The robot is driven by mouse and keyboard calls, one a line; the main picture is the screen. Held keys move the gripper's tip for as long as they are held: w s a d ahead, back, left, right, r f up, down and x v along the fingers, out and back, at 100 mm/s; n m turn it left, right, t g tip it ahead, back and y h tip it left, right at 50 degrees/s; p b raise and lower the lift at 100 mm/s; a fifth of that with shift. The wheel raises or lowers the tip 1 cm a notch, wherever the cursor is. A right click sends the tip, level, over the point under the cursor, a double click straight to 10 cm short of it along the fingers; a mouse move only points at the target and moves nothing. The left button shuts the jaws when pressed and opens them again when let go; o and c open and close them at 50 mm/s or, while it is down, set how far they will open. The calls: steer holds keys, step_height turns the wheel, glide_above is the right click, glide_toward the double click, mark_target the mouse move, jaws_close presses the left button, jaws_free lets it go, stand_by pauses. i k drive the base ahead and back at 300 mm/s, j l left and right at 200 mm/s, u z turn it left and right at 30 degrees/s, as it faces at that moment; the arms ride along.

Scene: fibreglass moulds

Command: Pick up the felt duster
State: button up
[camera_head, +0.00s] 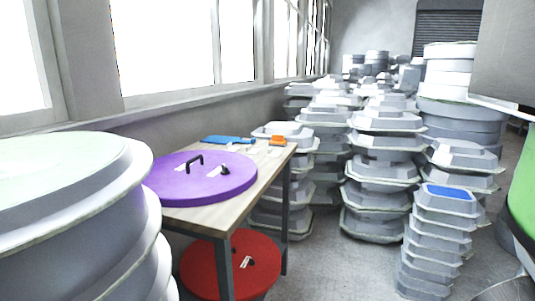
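A small orange block (278,140) lies at the far right corner of the wooden table (238,199). It may be the felt duster, but it is too small to tell for certain. A blue flat object (228,140) lies along the table's far side, left of the orange block. Small pale items lie between and in front of them. My gripper is not in view.
A purple round lid (201,178) with a black handle covers the table's near part. A red disc (230,265) sits below. White moulds (70,220) stand near left; grey mould stacks (385,150) crowd behind and right, one bearing a blue patch (448,192). Some floor (330,265) is clear.

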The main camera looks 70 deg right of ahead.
mark_target(278, 139)
steer(key=z, duration=1.75)
steer(key=u, duration=1.2)
steer(key=i+l, duration=0.1)
steer(key=l, duration=0.4)
steer(key=i+l+u, duration=0.15)
steer(key=l, duration=0.9)
steer(key=i+u, duration=0.05)
steer(key=i, duration=0.05)
